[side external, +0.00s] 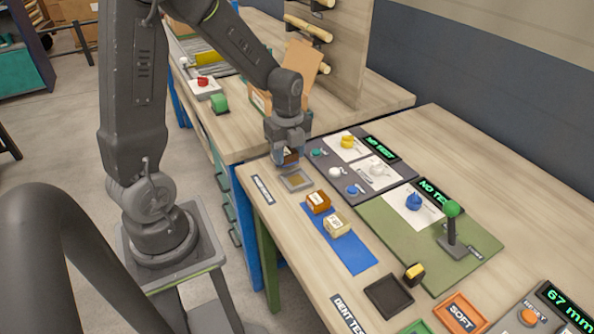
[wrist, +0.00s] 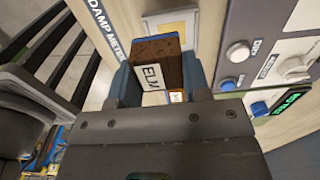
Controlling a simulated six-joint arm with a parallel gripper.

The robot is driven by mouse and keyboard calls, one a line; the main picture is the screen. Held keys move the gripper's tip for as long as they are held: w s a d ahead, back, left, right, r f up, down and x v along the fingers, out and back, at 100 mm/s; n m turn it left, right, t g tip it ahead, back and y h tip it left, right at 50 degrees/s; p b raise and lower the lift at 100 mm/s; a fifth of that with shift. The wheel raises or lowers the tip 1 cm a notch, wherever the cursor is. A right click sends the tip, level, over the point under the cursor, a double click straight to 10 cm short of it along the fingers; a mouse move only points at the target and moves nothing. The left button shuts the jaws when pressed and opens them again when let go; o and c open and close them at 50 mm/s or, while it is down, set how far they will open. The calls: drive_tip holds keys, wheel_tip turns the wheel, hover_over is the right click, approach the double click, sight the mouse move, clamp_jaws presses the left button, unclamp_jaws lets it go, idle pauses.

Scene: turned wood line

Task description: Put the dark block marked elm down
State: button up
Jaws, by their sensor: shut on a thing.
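The dark brown block marked ELM (wrist: 155,65) is held between the fingers of my gripper (wrist: 165,75) in the wrist view. In the side view my gripper (side external: 288,150) is shut on this block (side external: 290,156), just above the workbench. It is near a small grey-framed pad (side external: 297,181) at the bench's left end. The wrist view shows part of a pale pad (wrist: 172,22) beyond the block. The block's underside and any gap to the bench are hard to judge.
A blue mat (side external: 352,255) holds an orange-brown block (side external: 318,203) and a pale block (side external: 337,223). Control panels (side external: 375,175) with knobs lie right of my gripper. A green joystick (side external: 452,225) stands farther right. A dark tray (side external: 388,296) and an orange SOFT tray (side external: 461,316) lie in front.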

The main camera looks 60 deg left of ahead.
sight(297, 181)
drive_tip(key=shift+w+d+f, duration=0.6)
drive_tip(key=shift+w+d, duration=0.1)
drive_tip(key=shift+d, duration=0.05)
drive_tip(key=shift+d+f, duration=0.1)
drive_tip(key=shift+f, duration=1.95)
drive_tip(key=shift+f, duration=0.1)
drive_tip(key=o, duration=1)
drive_tip(key=shift+c, duration=0.2)
